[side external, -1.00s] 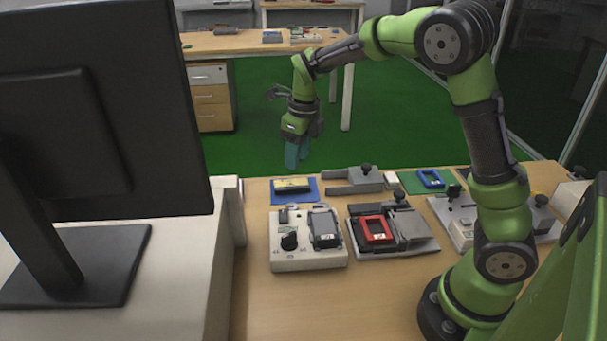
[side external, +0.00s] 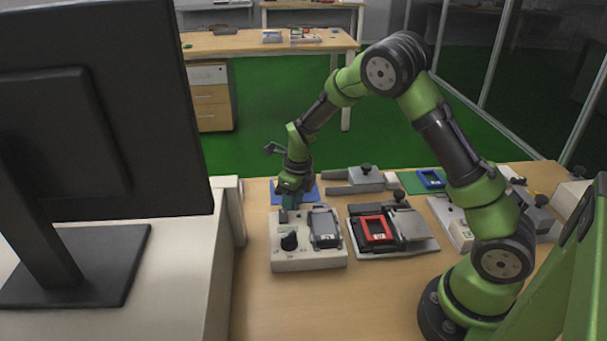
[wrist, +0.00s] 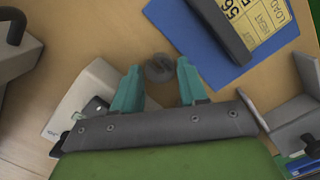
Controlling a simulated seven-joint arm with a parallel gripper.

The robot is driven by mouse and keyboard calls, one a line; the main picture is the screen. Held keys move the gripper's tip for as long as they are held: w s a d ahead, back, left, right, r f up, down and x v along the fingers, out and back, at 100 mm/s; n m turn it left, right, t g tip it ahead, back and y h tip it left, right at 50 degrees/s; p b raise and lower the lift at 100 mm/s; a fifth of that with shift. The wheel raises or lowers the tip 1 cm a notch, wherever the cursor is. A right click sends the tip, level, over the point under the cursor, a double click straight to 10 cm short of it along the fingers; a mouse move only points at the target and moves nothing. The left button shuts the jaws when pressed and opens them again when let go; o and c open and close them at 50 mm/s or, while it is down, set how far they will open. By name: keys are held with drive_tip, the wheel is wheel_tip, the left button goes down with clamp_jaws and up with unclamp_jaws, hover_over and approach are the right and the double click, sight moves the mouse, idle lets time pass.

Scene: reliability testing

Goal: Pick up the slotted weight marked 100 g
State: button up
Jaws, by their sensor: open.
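A small round grey disc (wrist: 159,72), which looks like the slotted weight, lies on the wooden table in the wrist view. Its marking is not readable. My gripper (wrist: 158,66) has its two teal fingers apart, one on each side of the disc in the picture, with nothing held. I cannot tell how far the fingertips are above it. In the side view my gripper (side external: 290,202) points down just behind the white device with the black knob, and the disc is hidden there.
The blue mat (wrist: 185,35) with a yellow-labelled dark block (wrist: 262,22) lies beside the disc. The white knob device (side external: 308,262) stands in front of my gripper. A red-framed fixture (side external: 376,230) and a grey clamp (side external: 366,180) stand to the right.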

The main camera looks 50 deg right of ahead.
drive_tip(key=shift+f, duration=0.2)
drive_tip(key=shift+w, duration=0.1)
drive_tip(key=c, duration=0.7)
drive_tip(key=shift+r, duration=0.15)
